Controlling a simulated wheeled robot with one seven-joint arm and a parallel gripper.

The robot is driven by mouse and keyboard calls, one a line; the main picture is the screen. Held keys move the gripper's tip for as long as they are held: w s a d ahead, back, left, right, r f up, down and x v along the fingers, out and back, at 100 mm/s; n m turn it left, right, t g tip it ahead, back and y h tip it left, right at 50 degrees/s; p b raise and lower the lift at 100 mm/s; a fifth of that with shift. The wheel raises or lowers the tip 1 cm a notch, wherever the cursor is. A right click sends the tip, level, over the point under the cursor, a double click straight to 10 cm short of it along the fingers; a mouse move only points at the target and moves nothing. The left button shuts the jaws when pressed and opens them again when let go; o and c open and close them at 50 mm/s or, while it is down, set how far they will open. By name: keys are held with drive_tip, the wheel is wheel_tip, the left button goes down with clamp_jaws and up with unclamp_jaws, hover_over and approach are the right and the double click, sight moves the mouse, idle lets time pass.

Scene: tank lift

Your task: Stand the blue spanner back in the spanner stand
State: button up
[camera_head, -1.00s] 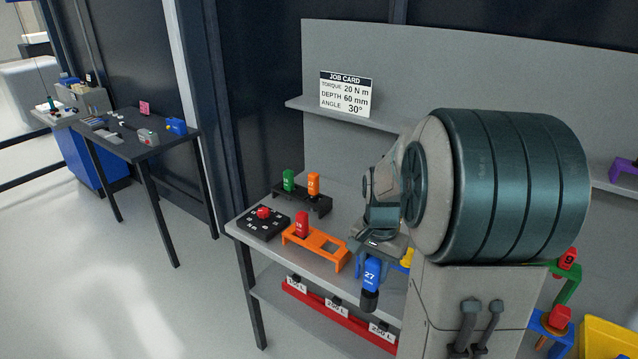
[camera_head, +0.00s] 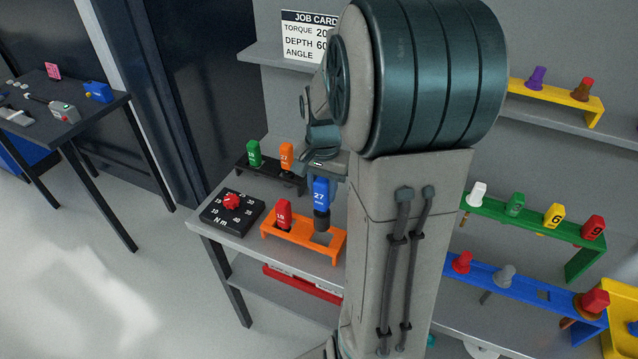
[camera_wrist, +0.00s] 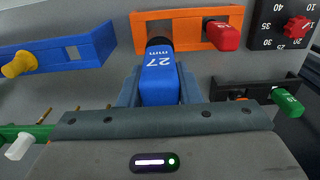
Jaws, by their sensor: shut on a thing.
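The blue spanner (camera_head: 321,196), marked 27, is upright with its dark end down. My gripper (camera_head: 323,172) is shut on it from above. The dark end shows over the right part of an orange stand (camera_head: 275,236), which holds a red piece (camera_head: 284,214) at its left. In the wrist view the blue spanner (camera_wrist: 160,78) is between my fingers, and its dark end is close to the orange stand (camera_wrist: 182,15). An opening beside the red piece (camera_wrist: 222,36) is partly hidden. I cannot tell whether the dark end touches the stand.
A black dial box (camera_head: 233,215) with a red knob is left of the orange stand. A black stand (camera_head: 268,181) with green and orange pieces is behind. My arm hides the middle of the bench. Green (camera_head: 520,222) and blue (camera_head: 520,288) racks are at right.

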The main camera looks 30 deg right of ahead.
sight(323, 215)
drive_tip(key=shift+w+d+r, duration=0.1)
drive_tip(key=shift+d, duration=0.05)
drive_tip(key=shift+f+b, duration=1.5)
drive_tip(key=shift+f, duration=0.5)
drive_tip(key=shift+f+b, duration=2.55)
drive_tip(key=shift+f, duration=0.35)
drive_tip(key=o, duration=1.2)
drive_tip(key=shift+r, duration=0.1)
wheel_tip(323, 215, up, 9)
drive_tip(key=p, duration=0.7)
